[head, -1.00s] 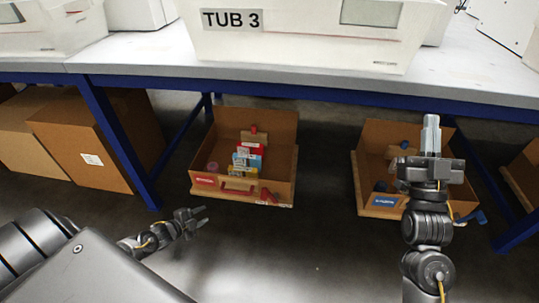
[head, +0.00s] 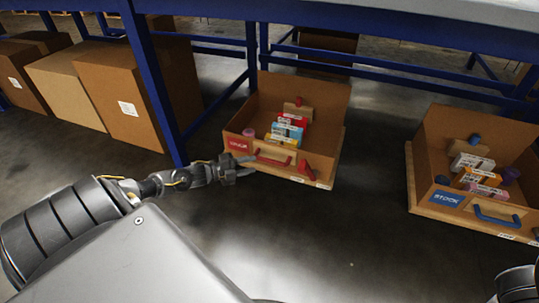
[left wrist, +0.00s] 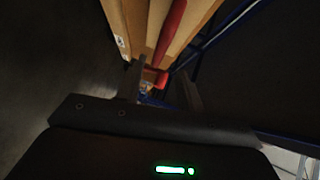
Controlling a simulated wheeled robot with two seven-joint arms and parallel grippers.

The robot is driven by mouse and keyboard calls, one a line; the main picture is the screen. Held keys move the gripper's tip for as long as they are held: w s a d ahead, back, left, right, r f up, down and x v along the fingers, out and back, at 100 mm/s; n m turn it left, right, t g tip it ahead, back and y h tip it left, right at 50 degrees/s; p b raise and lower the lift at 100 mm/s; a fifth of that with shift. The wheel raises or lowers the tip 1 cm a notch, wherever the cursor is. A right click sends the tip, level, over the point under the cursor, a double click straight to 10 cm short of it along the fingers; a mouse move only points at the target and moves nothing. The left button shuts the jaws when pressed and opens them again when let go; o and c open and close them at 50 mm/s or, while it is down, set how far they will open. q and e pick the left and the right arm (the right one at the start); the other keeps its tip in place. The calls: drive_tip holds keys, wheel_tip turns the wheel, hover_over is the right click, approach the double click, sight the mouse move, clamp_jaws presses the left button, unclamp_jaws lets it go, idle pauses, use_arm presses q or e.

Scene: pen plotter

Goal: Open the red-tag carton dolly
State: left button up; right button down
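The red-tag carton dolly (head: 335,150) stands under the table, an open brown carton on a wooden base. Its red tag (head: 238,145) is at the front left. A red handle (head: 275,161) runs along the front, and a tilted red lever (head: 307,170) sits right of it. My left gripper (head: 252,166) is at the front left of the dolly, close to the handle. In the left wrist view its fingers (left wrist: 160,88) are apart, with a red bar (left wrist: 170,32) and red end piece (left wrist: 156,76) ahead and between them. Contact cannot be told. My right gripper is out of view.
A blue-tag carton dolly (head: 420,195) stands to the right with a blue handle (head: 497,218). A blue table leg (head: 155,85) rises left of the red-tag dolly. Closed brown cartons (head: 125,95) stand further left. The dark floor (head: 340,255) in front is clear.

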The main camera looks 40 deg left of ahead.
sight(269, 160)
use_arm(q)
drive_tip(key=b+x, duration=0.4)
drive_tip(key=x, duration=0.4)
drive_tip(key=shift+w+d+f, duration=0.1)
drive_tip(key=shift+w+d, duration=0.05)
drive_tip(key=shift+w, duration=0.15)
drive_tip(key=shift+c, duration=0.5)
clamp_jaws()
